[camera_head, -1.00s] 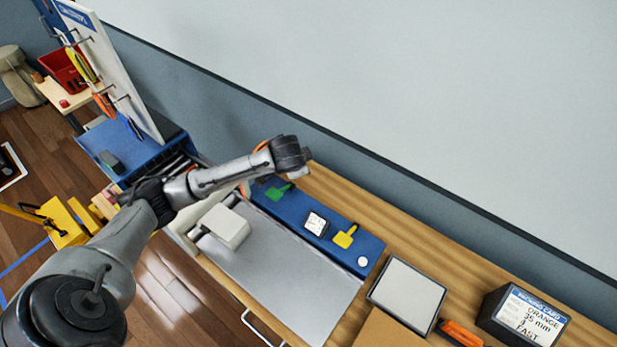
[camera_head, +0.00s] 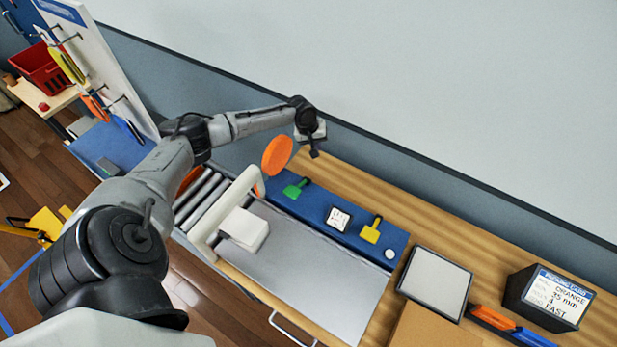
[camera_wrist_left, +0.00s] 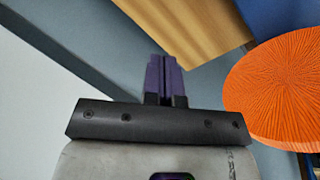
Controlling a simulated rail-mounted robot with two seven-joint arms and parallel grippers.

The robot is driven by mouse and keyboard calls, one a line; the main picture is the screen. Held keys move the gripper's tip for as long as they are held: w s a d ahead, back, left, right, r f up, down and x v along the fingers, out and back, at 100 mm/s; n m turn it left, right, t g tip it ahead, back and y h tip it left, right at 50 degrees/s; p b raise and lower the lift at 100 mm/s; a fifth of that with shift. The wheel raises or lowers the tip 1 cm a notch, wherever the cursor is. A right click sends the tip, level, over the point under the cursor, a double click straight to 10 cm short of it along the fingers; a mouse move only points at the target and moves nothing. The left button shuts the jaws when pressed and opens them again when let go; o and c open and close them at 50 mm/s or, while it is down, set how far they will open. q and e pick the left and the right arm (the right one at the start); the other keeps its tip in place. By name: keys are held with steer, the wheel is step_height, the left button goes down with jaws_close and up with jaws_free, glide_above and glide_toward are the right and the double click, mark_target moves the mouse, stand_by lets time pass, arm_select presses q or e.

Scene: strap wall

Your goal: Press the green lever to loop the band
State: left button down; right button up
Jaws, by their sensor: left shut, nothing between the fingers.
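The green lever (camera_head: 294,189) lies on the blue panel (camera_head: 268,189) at the back of the strapping bench, near the panel's left end. My left gripper (camera_head: 315,152) is above and behind the lever, apart from it, over the bench's rear edge by the wall. In the left wrist view its dark fingers (camera_wrist_left: 163,78) are shut together with nothing between them. An orange disc (camera_head: 277,155) stands left of my gripper and also shows large at the right of the left wrist view (camera_wrist_left: 275,90). No band can be made out. My right gripper is not in view.
A yellow lever (camera_head: 371,230), a small dial (camera_head: 338,218) and a white button (camera_head: 390,254) share the blue panel. A white block (camera_head: 244,229) sits on the grey bench plate (camera_head: 310,280). A grey pad (camera_head: 435,282) and an order card box (camera_head: 548,298) are at right.

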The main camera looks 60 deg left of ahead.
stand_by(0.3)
arm_select(q)
steer(key=s+d+f+b, duration=0.2)
steer(key=s+f, duration=0.2)
steer(key=f, duration=0.3)
steer(key=shift+d+f, duration=0.15)
steer(key=shift+f, duration=0.1)
stand_by(0.3)
stand_by(0.7)
stand_by(0.8)
stand_by(0.5)
